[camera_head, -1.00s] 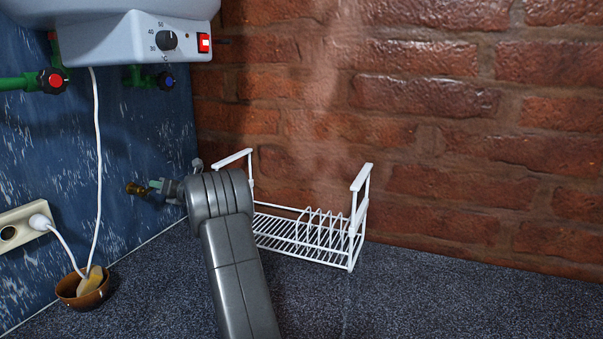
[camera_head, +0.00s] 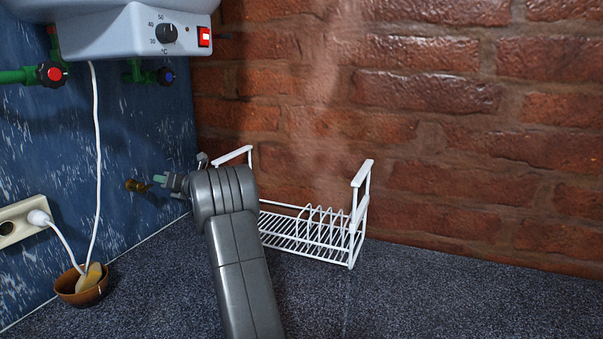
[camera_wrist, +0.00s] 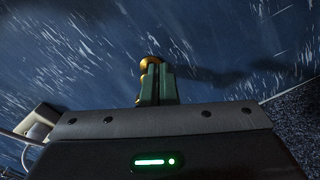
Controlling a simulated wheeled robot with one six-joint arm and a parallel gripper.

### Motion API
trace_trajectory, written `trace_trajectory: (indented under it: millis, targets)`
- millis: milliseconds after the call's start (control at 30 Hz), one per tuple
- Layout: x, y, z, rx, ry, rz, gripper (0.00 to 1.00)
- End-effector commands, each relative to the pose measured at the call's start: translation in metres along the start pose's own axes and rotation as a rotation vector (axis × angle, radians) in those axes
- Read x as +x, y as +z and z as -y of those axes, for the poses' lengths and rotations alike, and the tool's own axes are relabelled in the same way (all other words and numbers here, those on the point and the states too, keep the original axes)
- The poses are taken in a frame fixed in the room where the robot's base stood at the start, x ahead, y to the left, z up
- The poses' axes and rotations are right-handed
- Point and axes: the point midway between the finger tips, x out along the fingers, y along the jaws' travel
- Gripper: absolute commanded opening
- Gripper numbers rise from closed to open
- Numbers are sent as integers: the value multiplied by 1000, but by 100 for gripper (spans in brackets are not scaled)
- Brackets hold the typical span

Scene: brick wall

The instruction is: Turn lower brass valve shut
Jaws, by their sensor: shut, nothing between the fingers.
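The lower brass valve (camera_head: 133,185) sticks out low from the blue wall, left of my gripper. My gripper (camera_head: 158,180) points left at it, with green fingertips just to its right. In the wrist view the brass valve (camera_wrist: 151,62) shows just beyond the tips of the green fingers (camera_wrist: 157,80), which cover part of it. The fingers are together, with nothing between them. I cannot tell whether the tips touch the valve. The valve's handle position is not clear.
A white wire rack (camera_head: 310,232) stands right of my arm against the brick wall. A white heater (camera_head: 130,30) hangs above, with red (camera_head: 52,74) and blue (camera_head: 165,76) knobs below. A cord (camera_head: 98,160), a socket (camera_head: 20,222) and a brown bowl (camera_head: 78,291) are at left.

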Motion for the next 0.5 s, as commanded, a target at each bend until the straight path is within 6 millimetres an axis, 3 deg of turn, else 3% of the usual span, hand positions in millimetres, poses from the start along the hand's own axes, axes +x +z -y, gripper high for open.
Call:
trace_trajectory:
  millis: [300, 500]
  targets:
    - [-38, -3, 2, -1, 0, 2, 0]
    - [-47, -1, 0, 0, 0, 1, 0]
